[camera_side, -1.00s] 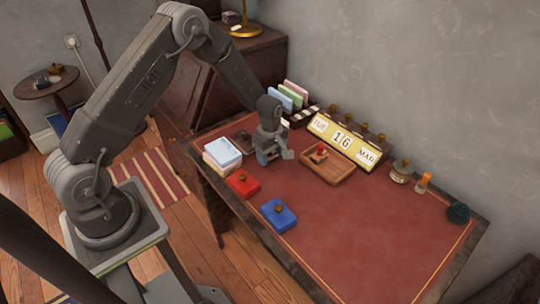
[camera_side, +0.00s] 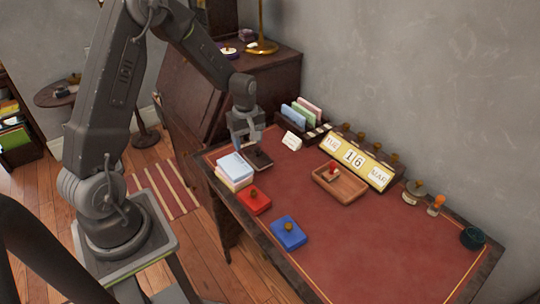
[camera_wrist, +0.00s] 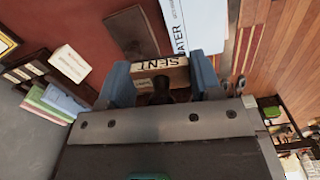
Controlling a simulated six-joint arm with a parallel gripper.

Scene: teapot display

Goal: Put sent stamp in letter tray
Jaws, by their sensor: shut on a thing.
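My gripper (camera_side: 246,138) is at the back left of the desk, above or just beside a dark flat pad (camera_side: 263,161) and a stack of papers (camera_side: 238,172). In the side view I cannot make out the stamp clearly. A shallow wooden tray (camera_side: 352,189), likely the letter tray, is at mid desk, right of my gripper. A red-handled stamp (camera_side: 333,170) is in it.
A white card (camera_side: 291,140) stands near the rack with coloured envelopes (camera_side: 300,112). A yellow date display (camera_side: 366,160) is behind the tray. Red (camera_side: 254,201) and blue (camera_side: 288,235) pads lie in front. The desk's right half (camera_side: 390,240) is mostly clear.

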